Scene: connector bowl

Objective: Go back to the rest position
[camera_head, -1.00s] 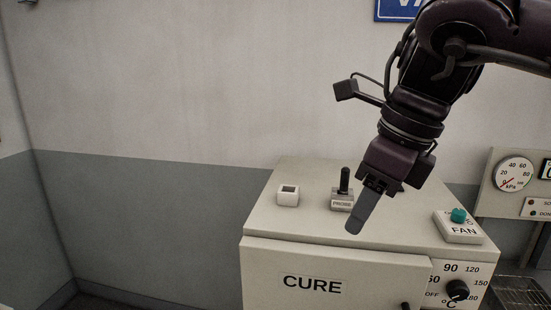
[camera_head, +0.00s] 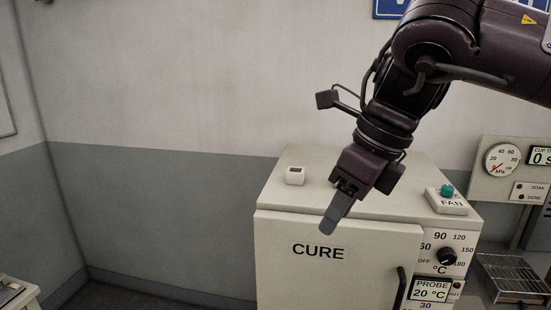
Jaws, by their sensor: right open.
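My right arm comes in from the upper right. My right gripper (camera_head: 338,212) points down and to the left in front of the cure oven (camera_head: 335,262), over the front part of its top. It is open, with nothing seen in it; its fingers are seen nearly side-on and overlap. The gripper covers the part of the oven top where the black-handled probe piece stood. My left gripper is not in view.
A small white block (camera_head: 295,175) sits at the oven top's back left. A fan switch (camera_head: 447,201) with a teal knob is at the right. A gauge panel (camera_head: 503,160) and wire rack (camera_head: 515,274) stand farther right. Space left of the oven is clear.

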